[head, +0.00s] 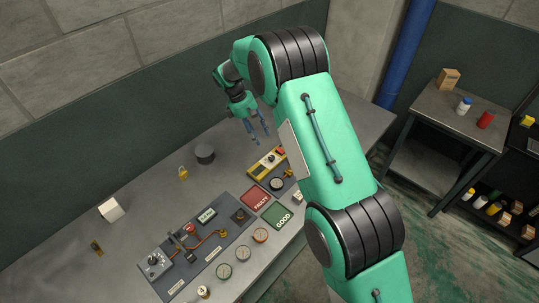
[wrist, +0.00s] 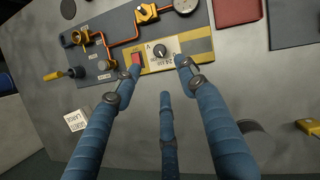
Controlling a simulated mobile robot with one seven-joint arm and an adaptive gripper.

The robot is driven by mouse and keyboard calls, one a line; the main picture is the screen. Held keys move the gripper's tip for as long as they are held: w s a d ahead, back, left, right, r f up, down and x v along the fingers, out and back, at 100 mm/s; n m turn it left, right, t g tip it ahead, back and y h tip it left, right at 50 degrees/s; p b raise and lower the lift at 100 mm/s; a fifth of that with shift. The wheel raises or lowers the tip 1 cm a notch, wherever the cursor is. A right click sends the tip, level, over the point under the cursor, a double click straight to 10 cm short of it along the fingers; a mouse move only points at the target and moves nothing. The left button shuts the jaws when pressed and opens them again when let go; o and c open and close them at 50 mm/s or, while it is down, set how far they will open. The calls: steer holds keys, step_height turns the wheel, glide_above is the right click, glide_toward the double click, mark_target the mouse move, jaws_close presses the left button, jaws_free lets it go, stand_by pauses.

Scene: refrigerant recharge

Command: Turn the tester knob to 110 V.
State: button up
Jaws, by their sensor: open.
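The tester, a yellow and grey box (wrist: 190,48) with a red switch (wrist: 136,59), shows near the top middle of the wrist view. Its black knob (wrist: 160,49) has a light pointer mark; the small print around it is too blurred to read surely. In the head view the tester (head: 262,164) lies on the bench at the back right, partly behind my arm. My gripper (head: 259,137) hangs above and behind the tester, fingers pointing down. In the wrist view its blue fingers (wrist: 160,76) are spread and empty, with the knob visible between and beyond two tips, apart from them.
A grey panel with a gauge and orange pipes (wrist: 110,35) adjoins the tester. Red FAULTY (head: 256,197) and green GOOD (head: 277,215) pads lie in front. A dark cylinder (head: 205,154) and yellow padlock (head: 183,173) stand to the left. The bench between is clear.

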mark_target(271, 157)
steer(key=x, duration=1.2)
steer(key=shift+s+d+f+b, duration=0.1)
steer(key=shift+s+f+b, duration=0.1)
steer(key=shift+b, duration=0.15)
jaws_close()
